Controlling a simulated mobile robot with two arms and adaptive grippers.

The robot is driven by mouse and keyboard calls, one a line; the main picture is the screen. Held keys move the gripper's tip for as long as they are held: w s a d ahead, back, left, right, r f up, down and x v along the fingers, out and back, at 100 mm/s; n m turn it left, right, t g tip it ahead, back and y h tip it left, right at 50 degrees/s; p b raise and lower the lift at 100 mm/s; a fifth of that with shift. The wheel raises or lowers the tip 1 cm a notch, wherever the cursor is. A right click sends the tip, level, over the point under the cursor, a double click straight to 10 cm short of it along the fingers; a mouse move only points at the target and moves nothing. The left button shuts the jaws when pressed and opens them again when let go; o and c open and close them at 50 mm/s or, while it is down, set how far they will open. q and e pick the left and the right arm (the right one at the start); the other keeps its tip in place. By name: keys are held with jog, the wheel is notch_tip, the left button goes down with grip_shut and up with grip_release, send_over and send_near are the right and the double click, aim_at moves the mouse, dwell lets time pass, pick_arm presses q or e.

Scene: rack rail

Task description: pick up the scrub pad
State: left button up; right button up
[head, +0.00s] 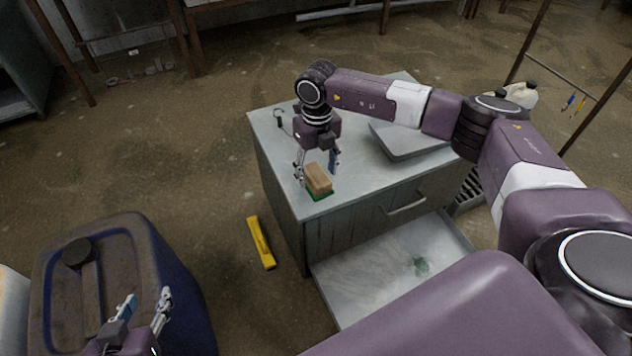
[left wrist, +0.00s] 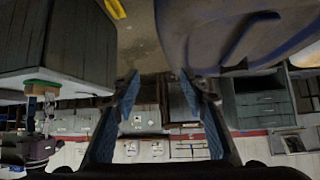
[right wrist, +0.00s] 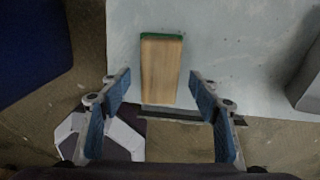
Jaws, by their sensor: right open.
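The scrub pad (head: 318,179) is a tan wooden block with a green underside, lying flat near the front left corner of the grey cabinet top (head: 358,178). In the right wrist view the pad (right wrist: 160,70) lies ahead, between the lines of the two fingers. My right gripper (head: 317,166) points down just over the pad, open, with a finger to each side and gaps between. My left gripper (head: 144,304) is open and empty, low at the left by the blue container; its fingers show apart in the left wrist view (left wrist: 159,86).
A grey tray-like object (head: 405,140) lies on the cabinet top, right of the pad. The blue container (head: 120,260) stands at lower left. A yellow object (head: 260,243) lies on the floor. An open drawer or tray (head: 385,270) juts out below the cabinet top.

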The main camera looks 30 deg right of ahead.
aim_at(317, 175)
jog(key=shift+f, duration=1.1)
jog(key=c, duration=1.3)
pick_arm(q)
jog(key=w+r+t, duration=0.1)
jog(key=w+d+r, duration=0.1)
jog(key=shift+w+r+t+h, duration=0.1)
jog(key=shift+r+t+h, duration=0.2)
jog(key=shift+t, duration=0.1)
pick_arm(e)
jog(key=shift+c, duration=0.2)
jog(key=shift+r, duration=0.1)
